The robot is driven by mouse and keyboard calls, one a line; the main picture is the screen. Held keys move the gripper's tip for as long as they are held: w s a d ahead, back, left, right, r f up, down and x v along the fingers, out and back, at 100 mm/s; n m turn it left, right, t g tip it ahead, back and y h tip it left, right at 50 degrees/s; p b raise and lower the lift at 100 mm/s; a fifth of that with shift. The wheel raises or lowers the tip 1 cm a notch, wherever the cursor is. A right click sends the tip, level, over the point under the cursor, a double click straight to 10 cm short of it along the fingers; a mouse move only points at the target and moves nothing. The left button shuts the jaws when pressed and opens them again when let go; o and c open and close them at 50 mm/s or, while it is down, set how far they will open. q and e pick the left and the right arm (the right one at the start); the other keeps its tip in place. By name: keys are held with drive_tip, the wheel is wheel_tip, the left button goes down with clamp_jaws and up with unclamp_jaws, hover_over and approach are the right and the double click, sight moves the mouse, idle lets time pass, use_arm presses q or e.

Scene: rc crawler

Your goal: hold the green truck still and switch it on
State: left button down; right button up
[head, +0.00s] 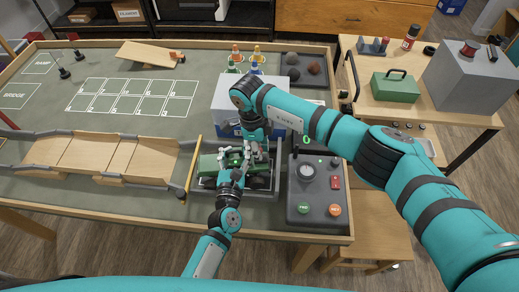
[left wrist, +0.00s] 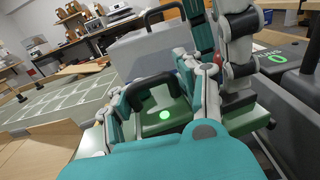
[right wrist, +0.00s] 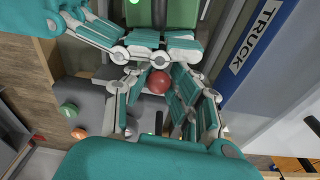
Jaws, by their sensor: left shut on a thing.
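The green truck (head: 208,167) sits in a grey tray at the table's front edge. My left gripper (head: 236,160) comes from the front and is shut on the truck's upper body; in the left wrist view its fingers are around a black bar (left wrist: 150,84), beside a lit green spot (left wrist: 165,115). My right gripper (head: 258,147) points down over the truck's right part, close to the left one. In the right wrist view its fingers are apart around a round red knob (right wrist: 157,82); contact is unclear. The truck's green body also shows there (right wrist: 178,12). The grippers hide much of the truck.
A grey control console (head: 318,190) with a dial and green and orange buttons stands right of the truck. A grey box (head: 222,100) marked TRUCK is close behind.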

drive_tip(key=o, duration=0.5)
drive_tip(key=shift+f, duration=0.1)
drive_tip(key=shift+c, duration=0.2)
wheel_tip(320, 180, up, 12)
drive_tip(key=a, duration=0.1)
drive_tip(key=shift+a, duration=0.2)
drive_tip(key=shift+w, duration=0.1)
